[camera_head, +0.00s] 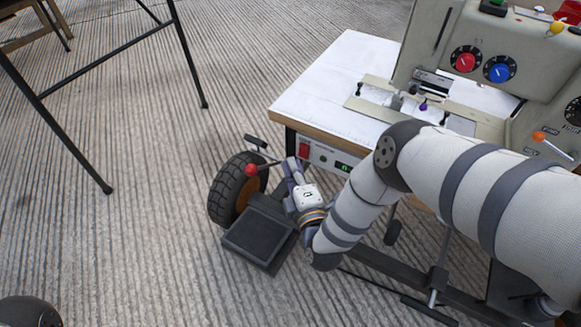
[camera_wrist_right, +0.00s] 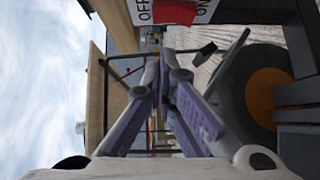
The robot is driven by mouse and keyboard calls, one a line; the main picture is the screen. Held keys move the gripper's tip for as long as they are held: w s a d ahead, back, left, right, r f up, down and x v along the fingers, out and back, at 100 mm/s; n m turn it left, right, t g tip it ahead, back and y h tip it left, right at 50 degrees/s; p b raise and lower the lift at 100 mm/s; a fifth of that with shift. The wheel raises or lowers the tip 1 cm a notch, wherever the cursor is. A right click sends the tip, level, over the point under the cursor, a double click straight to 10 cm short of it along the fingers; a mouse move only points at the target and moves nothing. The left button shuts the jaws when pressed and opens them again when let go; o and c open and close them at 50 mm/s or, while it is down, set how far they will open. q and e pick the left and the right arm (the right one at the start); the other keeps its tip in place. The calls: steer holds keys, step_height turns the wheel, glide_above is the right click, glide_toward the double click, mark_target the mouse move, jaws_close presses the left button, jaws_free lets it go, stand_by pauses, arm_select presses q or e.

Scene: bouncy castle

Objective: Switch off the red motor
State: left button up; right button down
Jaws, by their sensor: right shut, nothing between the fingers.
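A sewing-machine-like unit (camera_head: 495,60) stands on a white-topped table (camera_head: 335,80). A red switch (camera_head: 304,151) sits on a panel below the table's front edge. In the right wrist view the red switch (camera_wrist_right: 174,12) is cut by the top edge, between the words OFF and ON; I cannot tell which way it is set. My right gripper (camera_head: 292,166) is beside the panel, close to the switch. In the wrist view its fingers (camera_wrist_right: 167,58) are shut and empty, apart from the switch in the picture. My left gripper is not in view.
A black wheel (camera_head: 236,190) with an orange hub and a dark pedal (camera_head: 262,233) are beside the right gripper. A red ball knob (camera_head: 251,169) is in front of the wheel. A black-legged table (camera_head: 105,75) stands at upper left. Ribbed floor between is clear.

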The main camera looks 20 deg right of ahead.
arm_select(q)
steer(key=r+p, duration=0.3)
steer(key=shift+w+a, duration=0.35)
arm_select(e)
steer(key=s+a+r, duration=0.1)
steer(key=s, duration=0.9)
steer(key=shift+a, duration=0.25)
steer(key=shift+s, duration=0.1)
